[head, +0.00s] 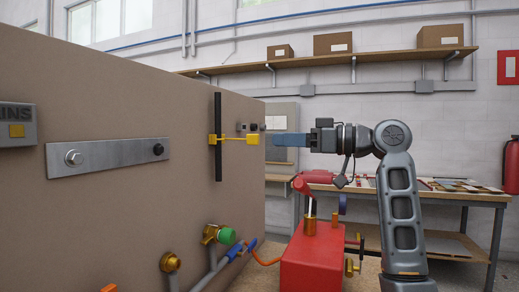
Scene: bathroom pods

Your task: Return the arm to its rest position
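My arm rises at the right of the head view and bends left at its elbow. My gripper (290,139) points left, level, with its blue fingers seen from the side. Its tips are close to the right end of a yellow bar fitting (236,139) on the brown panel. I cannot tell whether they touch it or are only in front of or behind it. The fingers overlap in this view, so their opening is hidden. No held object shows.
The brown panel (100,200) fills the left, with a black vertical bar (218,165), a metal strip (105,158) and a green-capped valve (226,235). A red pump unit (312,262) stands below my gripper. A workbench (472,197) is behind my arm.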

